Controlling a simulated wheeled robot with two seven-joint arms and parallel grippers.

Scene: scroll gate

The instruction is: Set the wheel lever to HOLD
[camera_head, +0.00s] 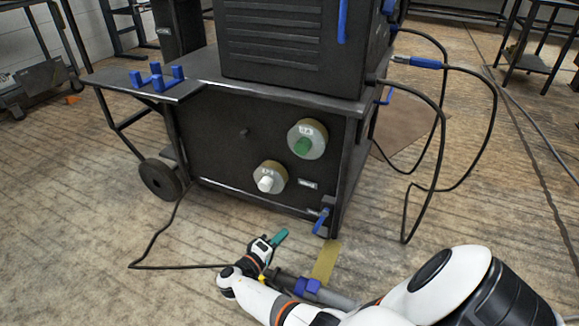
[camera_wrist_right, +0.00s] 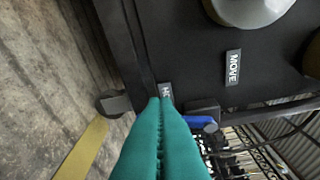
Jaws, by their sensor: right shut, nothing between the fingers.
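The wheel lever (camera_head: 321,220) is a small blue handle low on the right front corner of the black cart (camera_head: 215,125). In the head view it hangs tilted, its lower end to the left. In the right wrist view the blue lever (camera_wrist_right: 200,122) lies just right of my fingertips. A MOVE label (camera_wrist_right: 233,67) shows above it, and a partly covered label starting with H (camera_wrist_right: 166,90) is at the fingertips. My right gripper (camera_head: 280,237), with teal fingers, is shut and empty, left of and below the lever. My left gripper is not in view.
Two round knobs, green (camera_head: 303,146) and white (camera_head: 266,183), sit on the cart's front. Black cables (camera_head: 440,150) loop at the right, and another cable (camera_head: 150,250) lies on the floor. A yellow strip (camera_head: 326,262) marks the floor near the lever. A wheel (camera_head: 160,180) stands left.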

